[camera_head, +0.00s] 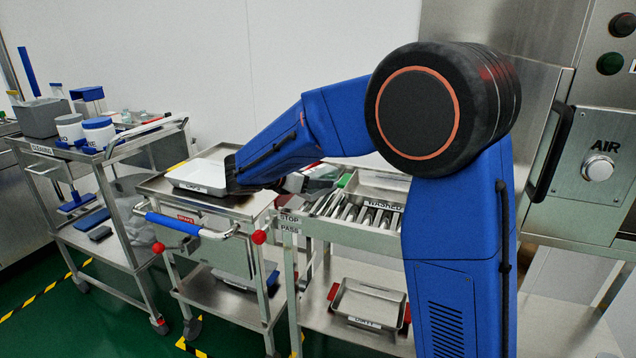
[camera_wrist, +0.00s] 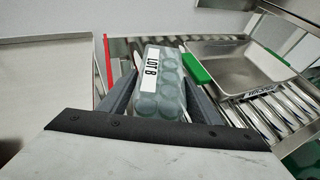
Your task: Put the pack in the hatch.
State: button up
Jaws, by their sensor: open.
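The pack (camera_wrist: 160,88) is a translucent grey-blue tray of round cells with a white "LOT B" label, seen in the wrist view. It lies between the two dark fingers of my gripper (camera_wrist: 159,78), which is open with a finger on each side of it. I cannot tell whether the fingers touch it or what it rests on. In the head view my gripper (camera_head: 298,182) is low at the left end of the roller conveyor, partly hidden by my arm. I cannot make out a hatch for certain in either view.
A steel tray marked "WASHED" (camera_head: 386,186) sits on the rollers (camera_head: 352,212), with a green handle (camera_wrist: 197,69) near the pack. A white tray (camera_head: 200,174) stands on the brake cart. A "DIRTY" tray (camera_head: 368,303) is below. The steel machine with the AIR knob (camera_head: 598,168) stands right.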

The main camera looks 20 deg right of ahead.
jog(key=shift+x, duration=0.85)
jog(key=c, duration=1)
